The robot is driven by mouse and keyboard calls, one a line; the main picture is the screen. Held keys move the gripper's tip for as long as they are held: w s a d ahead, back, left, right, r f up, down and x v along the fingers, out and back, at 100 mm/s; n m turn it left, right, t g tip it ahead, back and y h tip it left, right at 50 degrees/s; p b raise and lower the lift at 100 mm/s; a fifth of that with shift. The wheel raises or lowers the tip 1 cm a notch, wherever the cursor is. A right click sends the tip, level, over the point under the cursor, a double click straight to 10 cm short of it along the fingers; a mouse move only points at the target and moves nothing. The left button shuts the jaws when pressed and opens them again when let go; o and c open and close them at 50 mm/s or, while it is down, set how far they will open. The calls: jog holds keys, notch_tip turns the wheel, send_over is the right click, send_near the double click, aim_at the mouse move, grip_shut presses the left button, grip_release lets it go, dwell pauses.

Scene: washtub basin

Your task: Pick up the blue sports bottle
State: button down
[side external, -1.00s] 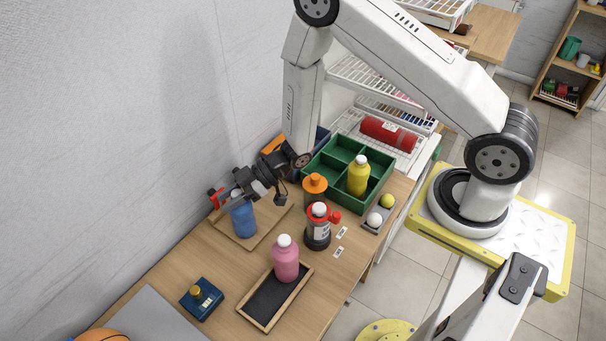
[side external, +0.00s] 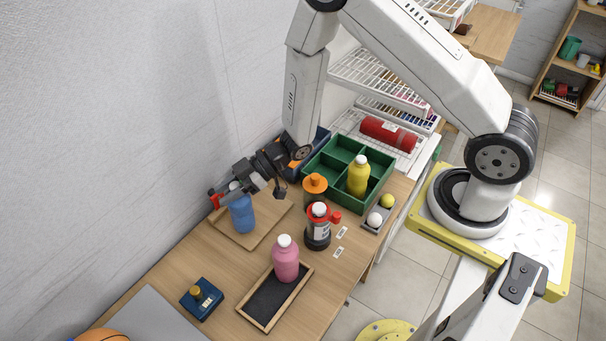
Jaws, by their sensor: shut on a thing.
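The blue sports bottle (side external: 242,215) is at the back left of the table, over a wooden tray (side external: 262,238). It looks slightly tilted. My gripper (side external: 236,192) is shut around the bottle's upper part, and its fingers hide much of the neck and cap. I cannot tell clearly whether the bottle's base is clear of the tray.
A pink bottle (side external: 285,262) stands on a black framed tray (side external: 262,303). A dark bottle with a red part (side external: 317,232), an orange-capped bottle (side external: 314,187) and a green divided crate (side external: 325,160) holding a yellow bottle (side external: 358,178) stand to the right. A blue box (side external: 201,300) lies in front.

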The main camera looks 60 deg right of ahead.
jog(key=shift+r, duration=3.75)
jog(key=shift+w, duration=0.1)
